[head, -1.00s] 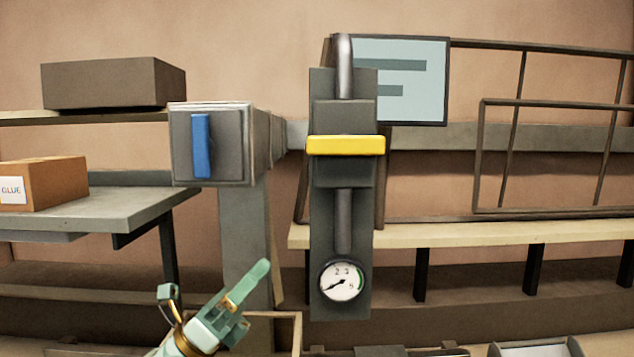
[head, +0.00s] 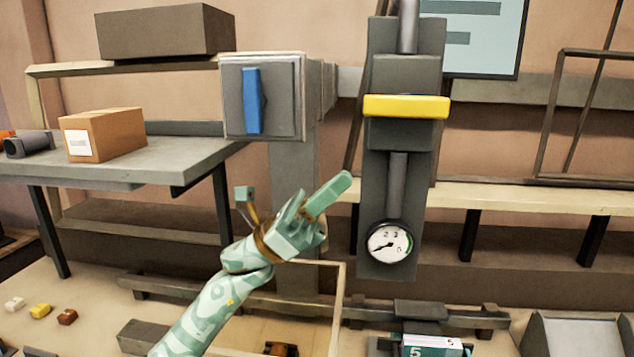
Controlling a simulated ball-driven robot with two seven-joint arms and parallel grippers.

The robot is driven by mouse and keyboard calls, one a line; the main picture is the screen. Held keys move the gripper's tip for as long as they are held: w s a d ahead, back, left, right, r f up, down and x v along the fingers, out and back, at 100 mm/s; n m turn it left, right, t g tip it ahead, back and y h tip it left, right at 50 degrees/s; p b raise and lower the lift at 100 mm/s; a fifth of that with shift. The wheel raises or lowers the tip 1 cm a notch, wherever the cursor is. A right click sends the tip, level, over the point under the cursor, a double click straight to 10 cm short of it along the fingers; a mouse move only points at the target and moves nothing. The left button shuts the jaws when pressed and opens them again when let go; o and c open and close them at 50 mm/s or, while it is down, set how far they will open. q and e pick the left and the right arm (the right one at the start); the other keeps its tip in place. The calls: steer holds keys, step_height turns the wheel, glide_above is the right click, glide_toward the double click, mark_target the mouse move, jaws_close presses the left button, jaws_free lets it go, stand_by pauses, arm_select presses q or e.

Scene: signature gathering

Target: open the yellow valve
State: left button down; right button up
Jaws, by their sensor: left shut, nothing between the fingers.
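The yellow valve handle (head: 406,106) is a bar lying horizontally across a grey valve block on an upright dark panel (head: 376,200), right of the middle of the head view. A pipe runs above and below the block. A round white gauge (head: 389,243) sits low on the panel, its needle pointing to the lower left. My left gripper (head: 345,183) is shut and empty. It shows below and to the left of the valve handle, pointing up and to the right, and does not touch the handle. My right gripper is not in view.
A grey box with a vertical blue handle (head: 252,100) stands left of the panel. A workbench (head: 130,165) with a cardboard box (head: 104,134) is at the left. A wooden frame (head: 340,300) stands below my left gripper. A pale bench (head: 530,196) runs behind at the right.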

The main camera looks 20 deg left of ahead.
arm_select(q)
steer(key=p, duration=0.4)
glide_toward(404, 105)
steer(key=w+d+r, duration=0.1)
steer(key=d, duration=0.1)
steer(key=shift+a+r+p, duration=0.25)
steer(key=shift+r+p, duration=0.2)
steer(key=shift+r, duration=0.3)
steer(key=shift+a, duration=0.1)
